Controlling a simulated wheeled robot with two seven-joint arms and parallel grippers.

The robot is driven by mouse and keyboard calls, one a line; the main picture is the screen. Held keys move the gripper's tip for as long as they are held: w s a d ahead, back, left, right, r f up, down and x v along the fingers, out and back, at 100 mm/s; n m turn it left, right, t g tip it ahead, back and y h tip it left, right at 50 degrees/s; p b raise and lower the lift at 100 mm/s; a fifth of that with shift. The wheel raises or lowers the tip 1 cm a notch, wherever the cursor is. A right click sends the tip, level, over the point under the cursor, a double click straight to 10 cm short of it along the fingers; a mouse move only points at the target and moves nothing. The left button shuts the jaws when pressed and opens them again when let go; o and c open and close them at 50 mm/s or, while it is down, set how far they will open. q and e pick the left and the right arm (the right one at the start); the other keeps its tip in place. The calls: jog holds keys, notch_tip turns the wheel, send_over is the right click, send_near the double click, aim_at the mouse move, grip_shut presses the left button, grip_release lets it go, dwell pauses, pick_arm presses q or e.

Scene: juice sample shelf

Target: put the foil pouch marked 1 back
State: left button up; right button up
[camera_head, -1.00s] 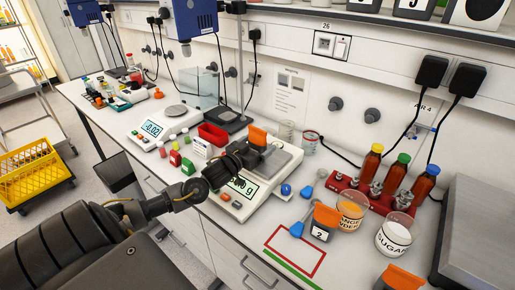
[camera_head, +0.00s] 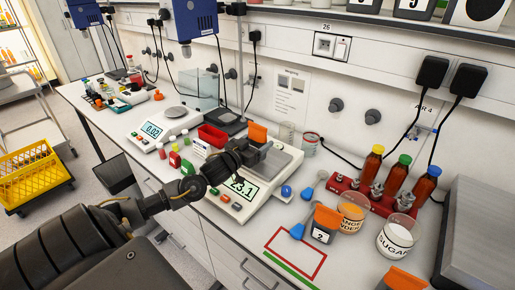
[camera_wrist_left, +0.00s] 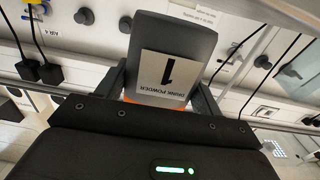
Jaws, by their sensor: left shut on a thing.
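The foil pouch marked 1 is dark grey with an orange top (camera_head: 257,132). My left gripper (camera_head: 243,156) is shut on it and holds it over the large balance (camera_head: 262,196), whose display shows about 23.1. In the left wrist view the pouch (camera_wrist_left: 198,42) sits between my fingers, and its white label reads DRINK POWDER 1 upside down. A gap between pouch and pan is hard to judge. A red outlined rectangle (camera_head: 271,243) on the bench is empty. The pouch marked 2 (camera_head: 322,233) stands beside it. My right gripper is out of view.
A blue scoop (camera_head: 298,230) lies near the red outline. Cups of orange powder (camera_head: 352,208) and sugar (camera_head: 396,236) and a red rack (camera_head: 345,183) with bottles stand to the right. Another orange-topped pouch (camera_head: 403,279) is at the bottom edge. A red tray (camera_head: 212,135) lies behind the gripper.

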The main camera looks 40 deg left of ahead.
aim_at(263, 129)
pick_arm(q)
jog(key=s+r, duration=0.1)
jog(key=r, duration=0.1)
jog(key=s+d+r, duration=0.1)
jog(key=r, duration=0.1)
jog(key=s+d+r+b, duration=0.1)
jog(key=r, duration=0.1)
jog(key=shift+s+d+r, duration=0.1)
jog(key=shift+d, duration=0.15)
jog(key=s+d+r+p, duration=0.2)
jog(key=s+d+r, duration=0.3)
jog(key=s, duration=0.3)
jog(key=shift+d, duration=0.5)
jog(key=shift+r, duration=0.1)
jog(key=d+f+b, duration=0.1)
jog(key=d+f, duration=0.9)
jog(key=d, duration=0.5)
jog(key=shift+s+f, duration=0.15)
jog(key=shift+s, duration=0.25)
